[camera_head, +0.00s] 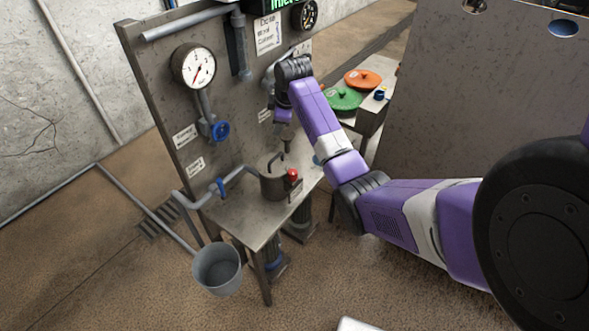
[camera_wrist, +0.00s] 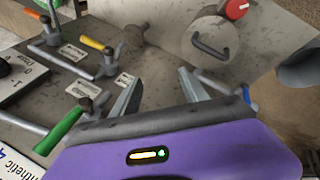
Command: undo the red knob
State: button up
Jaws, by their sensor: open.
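The red knob (camera_head: 292,175) sits on the side of a grey metal canister (camera_head: 271,185) on the metal bench. In the wrist view the red knob (camera_wrist: 236,9) is at the top edge, partly cut off, on the rim of the round canister lid (camera_wrist: 198,52), which has a dark handle. My gripper (camera_wrist: 160,79) is open, its two fingers apart with nothing between them. The knob is beyond the fingers, up and to the right. In the head view my wrist is above the canister, and the fingers are hard to make out.
An upright metal panel (camera_head: 165,105) with a gauge (camera_head: 193,65), pipes and a blue valve stands behind the bench. A grey bucket (camera_head: 217,272) is at the bench's left front. Orange (camera_head: 363,79) and green (camera_head: 342,99) discs lie farther back. In the wrist view, several coloured-handled valves are at left.

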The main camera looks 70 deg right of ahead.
aim_at(293, 171)
jog(key=s+a+f+n+g+y, duration=0.1)
jog(key=s+a, duration=0.1)
jog(key=s+a+f+n+g+y, duration=0.1)
jog(key=s+a+f, duration=0.1)
jog(key=s, duration=0.1)
jog(key=s+a+f+n+g+y, duration=0.1)
jog(key=s+a+n+g, duration=0.1)
jog(key=s+a, duration=0.1)
jog(key=shift+f+y, duration=0.25)
jog(key=shift+y, duration=0.15)
jog(key=shift+f+p, duration=0.55)
jog(key=shift+f, duration=3.3)
grip_shut()
